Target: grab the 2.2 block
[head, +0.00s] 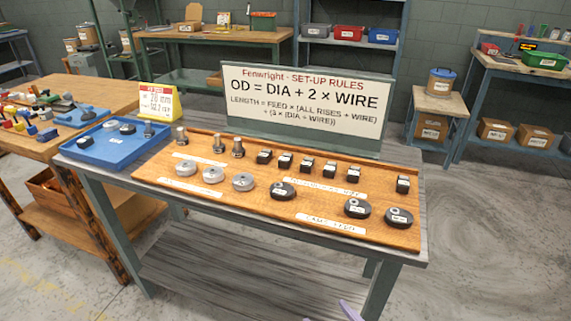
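Small black blocks with white labels stand in a row along the back of the wooden board, from the leftmost block (264,157) to the rightmost block (403,184). A wider gap lies before the rightmost one. Their labels are too small to read, so I cannot tell which is the 2.2 block. Another dark block (84,142) sits in the blue tray (113,153) at the left. A lavender tip (350,311) shows at the bottom edge, apparently of my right gripper; its opening is out of frame. My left gripper is not in view.
The wooden board (225,207) also carries metal posts (219,143), grey discs (213,175) and black discs (357,208). A large rules sign (305,105) and a yellow card (157,101) stand behind. The floor before the table is clear.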

